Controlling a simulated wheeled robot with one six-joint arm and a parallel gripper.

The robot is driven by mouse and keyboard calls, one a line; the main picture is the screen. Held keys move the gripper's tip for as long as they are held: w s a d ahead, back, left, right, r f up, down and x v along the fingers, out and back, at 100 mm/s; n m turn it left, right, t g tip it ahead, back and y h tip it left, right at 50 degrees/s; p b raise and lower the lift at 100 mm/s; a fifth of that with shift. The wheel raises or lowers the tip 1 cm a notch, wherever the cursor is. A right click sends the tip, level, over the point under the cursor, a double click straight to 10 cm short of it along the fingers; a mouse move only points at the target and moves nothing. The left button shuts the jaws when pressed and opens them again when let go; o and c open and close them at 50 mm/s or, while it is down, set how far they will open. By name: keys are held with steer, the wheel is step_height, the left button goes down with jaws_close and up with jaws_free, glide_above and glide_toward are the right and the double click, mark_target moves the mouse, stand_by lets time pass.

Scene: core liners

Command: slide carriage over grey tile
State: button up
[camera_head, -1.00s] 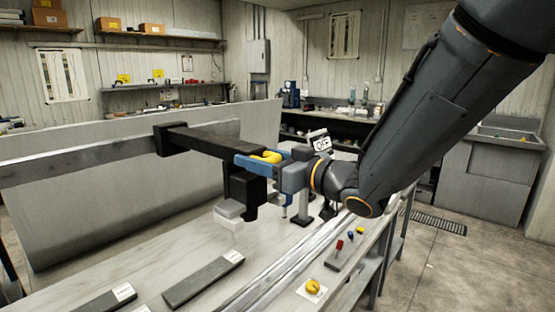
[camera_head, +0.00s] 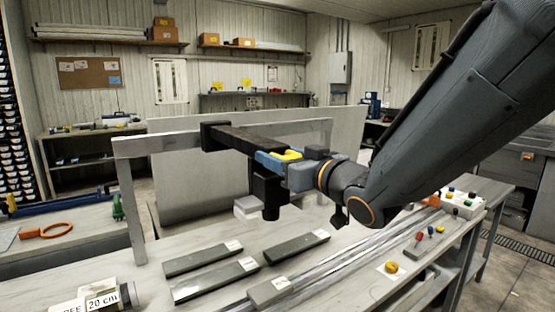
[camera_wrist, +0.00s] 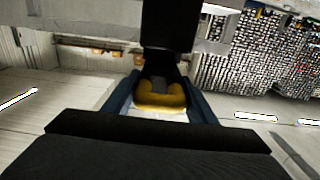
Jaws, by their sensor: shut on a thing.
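The black carriage (camera_head: 238,140) rides on a pale horizontal rail (camera_head: 160,141) and reaches out toward me. My gripper (camera_head: 280,158) has blue fingers shut on the carriage's yellow handle (camera_head: 290,154). The handle also shows between the fingers in the wrist view (camera_wrist: 160,98). Several labelled grey slabs lie on the bench, among them a front-left one (camera_head: 215,281), a rear-left one (camera_head: 190,261), a right one (camera_head: 296,248) and a short one (camera_head: 269,292). Label text is unreadable.
The rail's left post (camera_head: 129,210) stands on the bench. A pale upright panel (camera_head: 240,165) is behind the rail.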

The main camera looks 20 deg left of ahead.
steer(key=shift+s+a, duration=0.1)
steer(key=shift+s, duration=0.1)
steer(key=o, duration=1.4)
steer(key=b+v, duration=0.2)
steer(key=v, duration=0.5)
steer(key=shift+s+d, duration=0.2)
steer(key=shift+d, duration=0.15)
